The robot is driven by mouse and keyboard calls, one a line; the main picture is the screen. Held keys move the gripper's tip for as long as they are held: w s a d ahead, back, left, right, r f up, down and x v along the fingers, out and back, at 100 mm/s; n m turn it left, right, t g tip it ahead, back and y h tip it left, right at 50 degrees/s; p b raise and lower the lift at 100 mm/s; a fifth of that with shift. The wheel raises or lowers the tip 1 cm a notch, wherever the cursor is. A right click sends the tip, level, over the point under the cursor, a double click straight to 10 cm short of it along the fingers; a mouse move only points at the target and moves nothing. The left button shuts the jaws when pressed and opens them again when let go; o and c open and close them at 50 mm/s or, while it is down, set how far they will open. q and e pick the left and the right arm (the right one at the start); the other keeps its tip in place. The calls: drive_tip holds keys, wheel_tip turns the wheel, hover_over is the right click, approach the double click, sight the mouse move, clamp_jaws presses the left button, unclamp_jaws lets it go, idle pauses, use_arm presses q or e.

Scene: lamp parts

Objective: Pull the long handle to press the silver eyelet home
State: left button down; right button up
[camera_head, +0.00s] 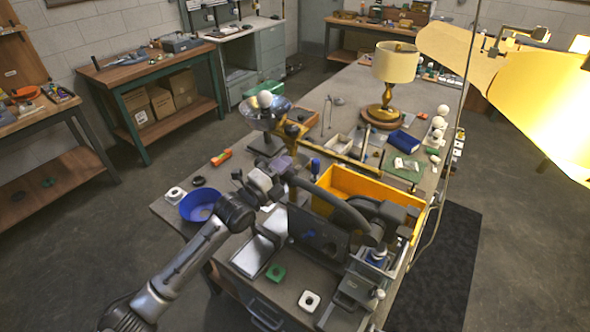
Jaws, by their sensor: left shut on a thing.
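A dark press (322,240) stands at the front of the bench, right of the middle. Its long dark handle (335,207) slants from the press head up and left. My left arm comes in from the lower left, and my left gripper (284,181) is shut at the handle's far end. The fingertips are dark against the dark handle, so the exact contact is hard to see. I cannot make out the silver eyelet itself. My right gripper is not in view.
A yellow bin (350,184) stands just behind the press. A blue bowl (199,206) and silver trays (255,254) lie to its left. A brass lamp (385,100) stands farther back. A cord (443,185) hangs at the right, near a large lit shade (530,90).

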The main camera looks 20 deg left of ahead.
use_arm(q)
drive_tip(key=s+d+r+m+g+p, duration=0.1)
drive_tip(key=d+r+m+p, duration=0.4)
drive_tip(key=r+p, duration=0.3)
drive_tip(key=s+d+r+m+g+h+p, duration=0.1)
drive_tip(key=d+r+m+p, duration=0.3)
drive_tip(key=d+r+p, duration=0.2)
drive_tip(key=shift+s+d+r+m+p, duration=0.35)
drive_tip(key=shift+r+p, duration=0.8)
drive_tip(key=shift+p, duration=0.4)
drive_tip(key=c, duration=1.3)
unclamp_jaws()
drive_tip(key=o, duration=0.5)
drive_tip(key=shift+d, duration=0.15)
drive_tip(key=shift+w+f, duration=0.1)
